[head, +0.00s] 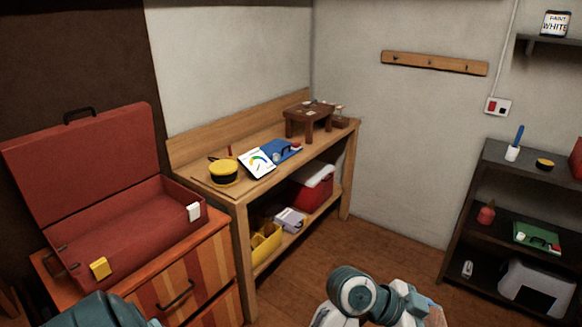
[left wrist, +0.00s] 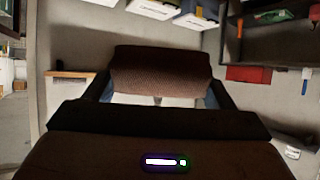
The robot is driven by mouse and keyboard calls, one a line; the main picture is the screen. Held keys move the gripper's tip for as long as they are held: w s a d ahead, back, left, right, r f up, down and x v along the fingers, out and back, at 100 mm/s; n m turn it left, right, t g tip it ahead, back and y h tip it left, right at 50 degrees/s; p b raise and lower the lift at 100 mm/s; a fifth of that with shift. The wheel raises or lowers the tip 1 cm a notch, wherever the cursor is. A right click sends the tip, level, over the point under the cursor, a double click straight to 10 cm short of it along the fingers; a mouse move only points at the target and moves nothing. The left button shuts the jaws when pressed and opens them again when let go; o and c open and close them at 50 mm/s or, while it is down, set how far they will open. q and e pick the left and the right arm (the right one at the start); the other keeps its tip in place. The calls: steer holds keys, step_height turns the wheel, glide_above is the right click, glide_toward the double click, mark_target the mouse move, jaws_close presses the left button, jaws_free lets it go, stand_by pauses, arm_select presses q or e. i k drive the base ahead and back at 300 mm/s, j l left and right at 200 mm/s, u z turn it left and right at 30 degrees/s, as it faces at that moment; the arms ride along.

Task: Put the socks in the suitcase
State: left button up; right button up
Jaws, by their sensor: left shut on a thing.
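The red suitcase (head: 85,165) lies open on a striped wooden cabinet at the left of the head view, its lid raised against the back. Its red floor looks bare. In the left wrist view, my left gripper (left wrist: 160,98) is shut on a brown ribbed sock (left wrist: 160,70), which bulges up between the dark fingers. The suitcase does not show in the wrist view, so the sock is away from it. My left gripper cannot be made out clearly in the head view. My right gripper is not clearly seen. No other sock is plain to see.
A wooden workbench (head: 215,190) stands right of the suitcase, with a yellow-and-black tin (head: 223,172), a gauge card (head: 257,163) and a small brown table (head: 310,118) on it. A dark shelf (head: 510,160) stands at the right. Open wooden floor (head: 350,240) lies between them.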

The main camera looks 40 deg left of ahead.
mark_target(144, 234)
steer(key=j+u, duration=0.35)
steer(key=j, duration=0.2)
steer(key=j+u, duration=0.3)
steer(key=j, duration=0.3)
steer(key=i+j+u, duration=0.15)
steer(key=j+u, duration=0.2)
steer(key=j, duration=0.45)
steer(key=i, duration=0.05)
